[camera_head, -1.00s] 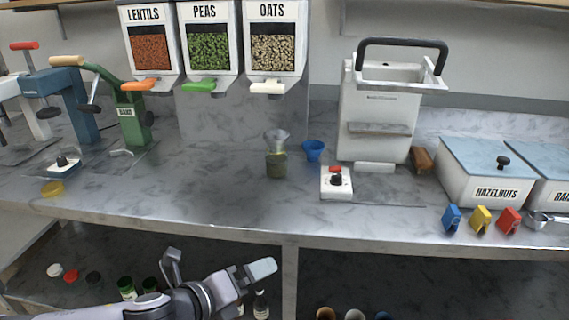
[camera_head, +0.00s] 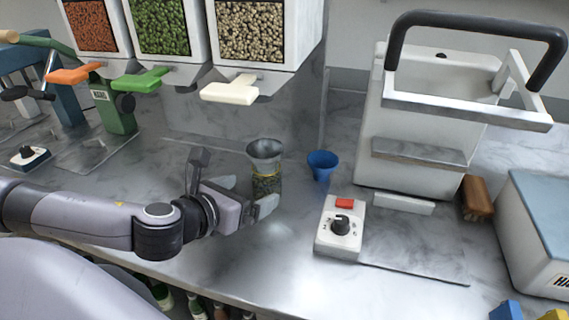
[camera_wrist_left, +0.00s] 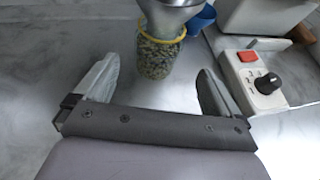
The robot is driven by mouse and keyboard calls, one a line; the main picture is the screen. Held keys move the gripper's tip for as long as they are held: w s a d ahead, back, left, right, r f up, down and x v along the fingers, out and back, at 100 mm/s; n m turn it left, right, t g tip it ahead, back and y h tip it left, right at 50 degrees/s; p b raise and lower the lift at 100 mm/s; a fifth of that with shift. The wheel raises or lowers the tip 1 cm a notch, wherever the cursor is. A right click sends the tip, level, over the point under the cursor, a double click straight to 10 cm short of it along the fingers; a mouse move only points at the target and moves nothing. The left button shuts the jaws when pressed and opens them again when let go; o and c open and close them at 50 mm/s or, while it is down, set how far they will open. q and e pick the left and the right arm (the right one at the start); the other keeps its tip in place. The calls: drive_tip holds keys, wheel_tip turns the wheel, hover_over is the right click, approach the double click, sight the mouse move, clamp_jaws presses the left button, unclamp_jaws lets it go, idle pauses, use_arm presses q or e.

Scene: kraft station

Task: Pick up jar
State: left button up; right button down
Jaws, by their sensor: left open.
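The jar (camera_head: 267,186) stands upright on the grey marbled counter. It looks filled with greenish bits and has a yellow rim; a metal funnel (camera_head: 264,150) sits in its mouth. My left gripper (camera_head: 250,192) is open at the jar's near left side, at about its height. In the left wrist view the jar (camera_wrist_left: 158,58) is ahead of and between the two spread fingers (camera_wrist_left: 156,88), slightly beyond their tips. I cannot tell whether a finger touches it. My right gripper is not in view.
A blue cup (camera_head: 323,165) stands just right of the jar. A white control box (camera_head: 340,228) with a red switch and black knob is farther right, before a white machine (camera_head: 415,130). Dispensers with a white lever (camera_head: 230,92) hang behind.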

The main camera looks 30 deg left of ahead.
sight(258, 185)
use_arm(q)
drive_tip(key=shift+w+f, duration=0.1)
drive_tip(key=shift+w, duration=0.75)
drive_tip(key=shift+f+x, duration=0.2)
drive_tip(key=shift+x, duration=2.85)
drive_tip(key=shift+s+a, duration=0.1)
drive_tip(key=shift+a, duration=0.05)
drive_tip(key=c, duration=1.3)
drive_tip(key=shift+r+p, duration=0.1)
drive_tip(key=shift+p, duration=0.25)
